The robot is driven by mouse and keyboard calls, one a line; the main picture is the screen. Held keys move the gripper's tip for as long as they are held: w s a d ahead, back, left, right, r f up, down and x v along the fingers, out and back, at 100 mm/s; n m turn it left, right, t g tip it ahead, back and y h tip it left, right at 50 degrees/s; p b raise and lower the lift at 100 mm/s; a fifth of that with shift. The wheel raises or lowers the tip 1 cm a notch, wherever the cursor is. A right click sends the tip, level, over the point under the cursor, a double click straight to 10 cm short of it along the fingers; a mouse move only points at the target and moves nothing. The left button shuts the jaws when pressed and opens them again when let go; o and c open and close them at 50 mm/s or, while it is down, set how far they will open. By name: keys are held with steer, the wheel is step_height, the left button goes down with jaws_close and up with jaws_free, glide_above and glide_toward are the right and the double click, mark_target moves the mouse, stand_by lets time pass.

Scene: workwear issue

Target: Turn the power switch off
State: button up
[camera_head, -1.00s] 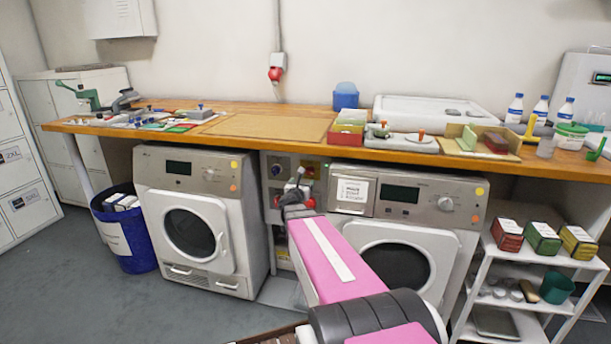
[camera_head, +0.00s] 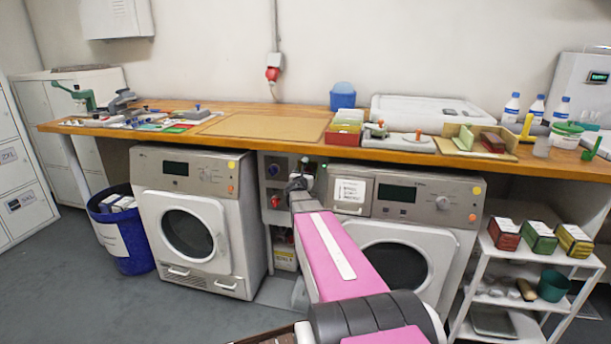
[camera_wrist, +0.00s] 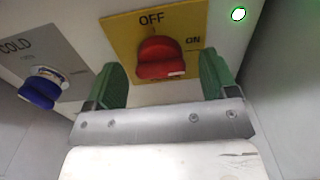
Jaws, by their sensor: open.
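The power switch (camera_wrist: 158,60) is a red rotary knob on a yellow plate (camera_wrist: 118,32) marked OFF at the top and ON at the right. A pale mark shows on the knob's lower right edge; I cannot tell for certain which setting it is at. My gripper (camera_wrist: 161,64) is open, with one green finger on each side of the knob. Whether the fingers touch it is unclear. In the camera_head view, my gripper (camera_head: 297,182) is at the panel between the two machines, and my wrist and arm hide the switch.
A green lamp (camera_wrist: 239,14) is lit right of the plate. A blue knob (camera_wrist: 40,91) on a plate marked COLD is at the left. Front-loading machines (camera_head: 189,220) (camera_head: 401,260) flank the panel, below a wooden worktop (camera_head: 225,138).

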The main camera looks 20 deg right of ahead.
steer(key=c, duration=0.9)
steer(key=shift+n, duration=0.3)
steer(key=shift+a+f+n, duration=0.1)
steer(key=shift+f+n, duration=0.05)
steer(key=shift+n, duration=8.55)
steer(key=o, duration=0.9)
